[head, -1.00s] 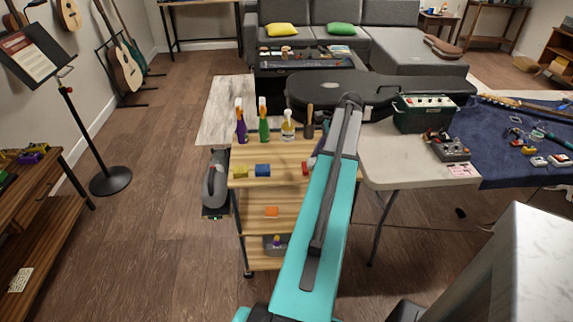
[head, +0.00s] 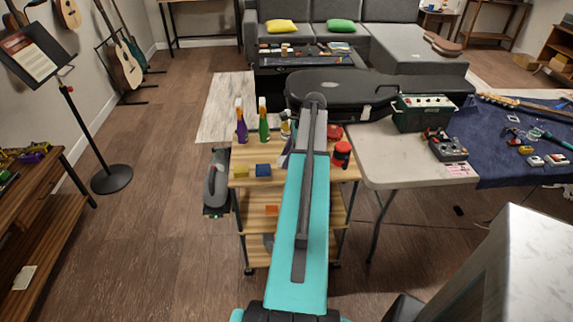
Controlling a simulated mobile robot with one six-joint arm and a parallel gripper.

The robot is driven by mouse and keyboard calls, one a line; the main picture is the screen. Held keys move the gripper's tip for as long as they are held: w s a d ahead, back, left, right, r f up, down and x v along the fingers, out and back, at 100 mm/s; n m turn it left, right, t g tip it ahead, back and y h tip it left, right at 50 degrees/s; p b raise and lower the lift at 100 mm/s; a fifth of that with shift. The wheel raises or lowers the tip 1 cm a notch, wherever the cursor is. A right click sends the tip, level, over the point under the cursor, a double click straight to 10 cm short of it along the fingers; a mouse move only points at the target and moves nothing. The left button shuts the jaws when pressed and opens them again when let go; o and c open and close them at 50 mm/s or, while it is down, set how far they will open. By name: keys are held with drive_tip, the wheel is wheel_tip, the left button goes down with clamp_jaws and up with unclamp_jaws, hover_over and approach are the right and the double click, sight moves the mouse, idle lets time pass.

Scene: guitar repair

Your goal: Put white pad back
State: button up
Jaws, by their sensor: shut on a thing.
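The white pad does not show clearly in the head view. My teal and grey arm reaches over the wooden cart (head: 240,181), and its far end covers the middle of the cart top. My gripper is hidden behind the arm, so its fingers and anything between them cannot be seen. A small grey sliver shows at the left edge of the arm above the cart top, too small to identify.
A purple bottle (head: 241,124), a green bottle (head: 263,123), a yellow block (head: 240,171) and a blue block (head: 263,170) stand on the cart. A red and black can (head: 342,154) stands at its right. A pale table (head: 385,160) adjoins on the right.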

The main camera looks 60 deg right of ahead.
drive_tip(key=shift+f, duration=0.15)
drive_tip(key=shift+f+p, duration=0.55)
drive_tip(key=shift+f, duration=1.1)
drive_tip(key=shift+f, duration=0.1)
drive_tip(key=o, duration=0.9)
drive_tip(key=shift+o, duration=0.2)
drive_tip(key=b+v, duration=0.2)
drive_tip(key=v, duration=1)
drive_tip(key=shift+r, duration=0.2)
